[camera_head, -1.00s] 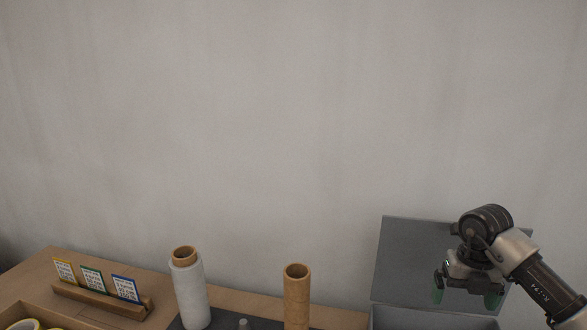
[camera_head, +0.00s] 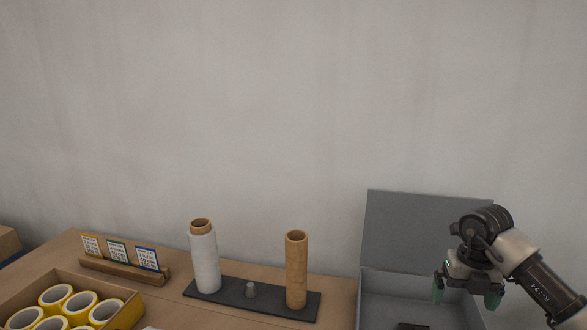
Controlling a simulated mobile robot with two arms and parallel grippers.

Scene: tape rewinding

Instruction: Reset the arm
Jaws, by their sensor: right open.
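My right gripper (camera_head: 467,295) hangs at the lower right with its two green-tipped fingers pointing down. It is open, with nothing between the fingers. It shows in front of the grey open box (camera_head: 365,305), whose raised lid (camera_head: 410,230) stands behind it. My right arm comes in from the lower right edge. My left gripper is not in view.
A wooden holder (camera_head: 125,270) carries three cards. A box (camera_head: 135,308) of several yellow tape rolls (camera_head: 80,303) lies at the lower left.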

